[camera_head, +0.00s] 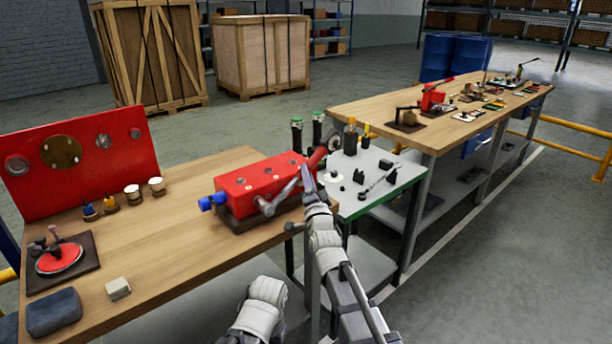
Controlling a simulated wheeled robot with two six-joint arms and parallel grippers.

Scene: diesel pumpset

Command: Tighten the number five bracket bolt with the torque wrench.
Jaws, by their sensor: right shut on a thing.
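A red block-shaped pump unit (262,182) with blue fittings at its left end sits on a dark base near the right end of the front wooden bench. A silver, wrench-like tool (280,198) with a round head lies along its front side. My right gripper (309,183) is at the right end of the block, shut on what looks like this tool; the grip itself is partly hidden. I cannot make out the number five bolt or whether the tool's head is seated on one. My left gripper is not in view.
A red panel (82,160) stands at the bench's left. A dark pad with a red disc (60,258) lies in front of it. Another wooden bench (375,103) stands behind right.

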